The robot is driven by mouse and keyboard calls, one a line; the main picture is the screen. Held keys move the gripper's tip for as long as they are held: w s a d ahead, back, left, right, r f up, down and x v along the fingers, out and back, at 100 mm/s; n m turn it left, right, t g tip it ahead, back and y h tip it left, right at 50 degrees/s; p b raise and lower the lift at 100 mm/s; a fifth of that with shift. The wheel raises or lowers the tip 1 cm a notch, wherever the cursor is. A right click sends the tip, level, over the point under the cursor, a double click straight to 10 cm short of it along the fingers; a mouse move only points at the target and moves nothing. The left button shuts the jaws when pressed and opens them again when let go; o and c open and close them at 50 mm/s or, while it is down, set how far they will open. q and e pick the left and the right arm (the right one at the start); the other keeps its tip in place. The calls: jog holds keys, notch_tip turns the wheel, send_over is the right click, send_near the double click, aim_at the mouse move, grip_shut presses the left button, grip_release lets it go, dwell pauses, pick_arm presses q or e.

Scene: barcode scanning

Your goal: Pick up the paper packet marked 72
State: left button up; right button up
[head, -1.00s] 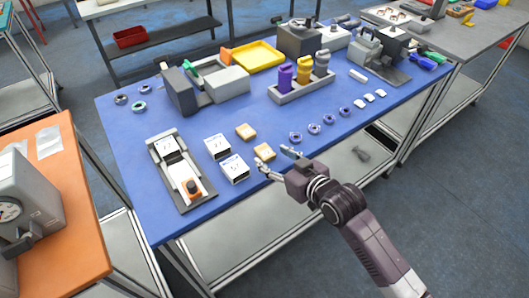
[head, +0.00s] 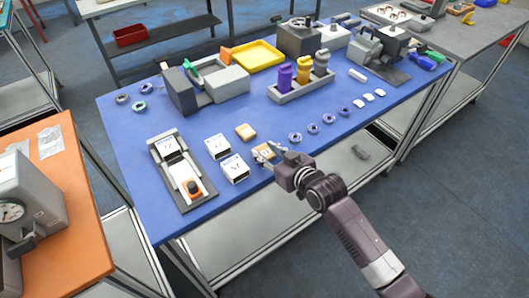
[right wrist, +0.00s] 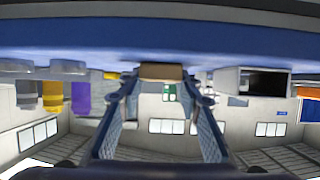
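Two small tan paper packets lie on the blue table, a far one (head: 245,132) and a near one (head: 262,154). The number 72 cannot be read on either. My right gripper (head: 268,151) is at the near packet, low over the table, and partly covers it. In the right wrist view, a tan packet (right wrist: 160,72) shows between the tips of my two spread fingers (right wrist: 162,88). The fingers look open, and I cannot tell whether they touch it. My left gripper is not in view.
Two white boxes (head: 216,146) (head: 234,169) stand left of the packets. A scanner-like device (head: 178,172) is further left. Several blue rings (head: 313,128) lie to the right. A holder with coloured bottles (head: 300,90) and a yellow tray (head: 259,54) are behind.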

jog(key=c, duration=0.4)
jog(key=shift+c, duration=0.2)
